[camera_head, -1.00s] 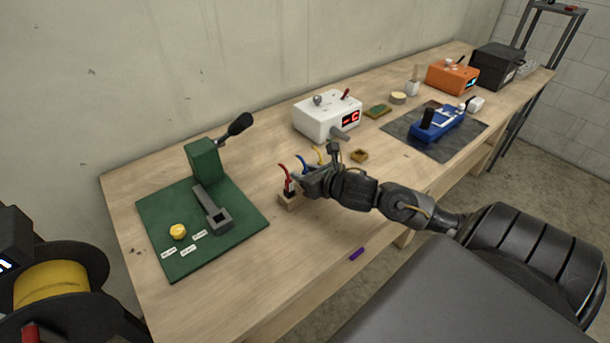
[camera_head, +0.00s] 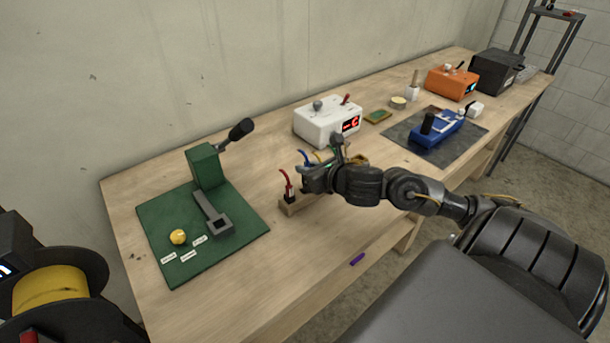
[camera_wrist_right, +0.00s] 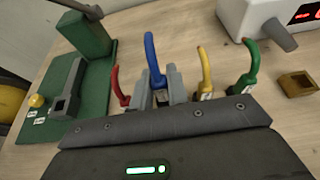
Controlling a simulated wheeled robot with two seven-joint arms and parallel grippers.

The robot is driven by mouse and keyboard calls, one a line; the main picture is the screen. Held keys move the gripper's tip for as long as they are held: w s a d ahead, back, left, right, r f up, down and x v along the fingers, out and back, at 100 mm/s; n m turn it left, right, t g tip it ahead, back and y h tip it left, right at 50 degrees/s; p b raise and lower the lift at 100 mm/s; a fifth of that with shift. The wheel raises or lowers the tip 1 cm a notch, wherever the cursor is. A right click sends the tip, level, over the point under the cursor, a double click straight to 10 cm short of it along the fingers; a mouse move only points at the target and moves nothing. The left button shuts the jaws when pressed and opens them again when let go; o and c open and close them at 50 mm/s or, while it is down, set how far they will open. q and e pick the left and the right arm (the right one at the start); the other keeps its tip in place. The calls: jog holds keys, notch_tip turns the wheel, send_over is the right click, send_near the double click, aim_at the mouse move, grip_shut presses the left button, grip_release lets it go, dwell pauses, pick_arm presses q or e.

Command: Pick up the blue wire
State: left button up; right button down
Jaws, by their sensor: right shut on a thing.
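The blue wire (camera_wrist_right: 152,58) stands upright between the two fingers of my right gripper (camera_wrist_right: 161,86) in the wrist view. That gripper is shut on it near its lower end. In the head view the curved top of the blue wire (camera_head: 305,158) shows just beyond my right gripper (camera_head: 312,180). The wooden holder block (camera_head: 289,208) is partly hidden by the gripper, so I cannot tell whether the wire's foot is clear of it. A red wire (camera_wrist_right: 116,85) stands left of the fingers; yellow (camera_wrist_right: 206,70) and green (camera_wrist_right: 250,63) wires stand right. My left gripper is not in view.
A green press (camera_head: 205,168) on a green mat is to the left. A white box with a red display (camera_head: 325,122) stands behind. A blue tool (camera_head: 437,130) on a grey mat is further right. A purple piece (camera_head: 357,259) lies near the front edge.

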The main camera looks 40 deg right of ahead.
jog(key=s+d+r+p, duration=0.2)
jog(key=s+r+p, duration=0.7)
jog(key=s+p, duration=0.3)
jog(key=shift+s+d, duration=0.3)
jog(key=shift+s, duration=0.35)
